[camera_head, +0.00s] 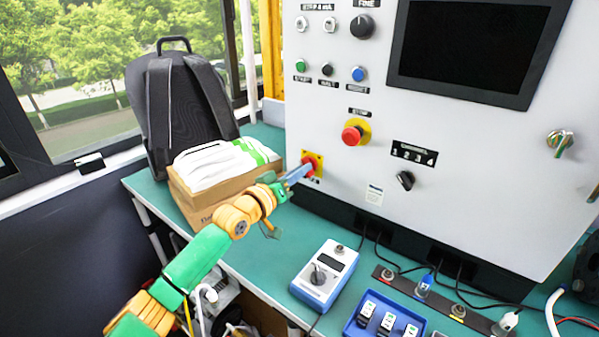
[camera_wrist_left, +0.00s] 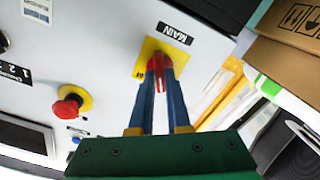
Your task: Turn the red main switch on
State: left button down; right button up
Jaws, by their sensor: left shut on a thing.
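The red main switch (camera_head: 309,167) sits on a yellow plate low on the left edge of the white panel (camera_head: 450,110). In the left wrist view the switch (camera_wrist_left: 152,62) shows between the fingertips, with its yellow plate and the black "MAIN" label (camera_wrist_left: 175,32) beyond. My left gripper (camera_head: 297,174) reaches in from the left, and its blue fingers (camera_wrist_left: 160,85) are shut on the switch. The fingers hide part of the switch, so its exact turn angle is hard to tell. My right gripper is not in view.
A red stop button (camera_head: 352,135) on a yellow ring is right of the switch. A cardboard box (camera_head: 198,205) with white packs and a black backpack (camera_head: 180,105) stand close left of the arm. A blue-white device (camera_head: 325,275) lies on the green table.

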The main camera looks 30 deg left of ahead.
pick_arm(q)
jog(key=shift+d+m+p, duration=0.1)
jog(key=shift+m+p, duration=1.5)
jog(key=shift+m, duration=5.7)
jog(key=c, duration=0.9)
grip_release()
jog(key=s, duration=0.4)
jog(key=s+a+b, duration=0.1)
jog(key=s, duration=0.2)
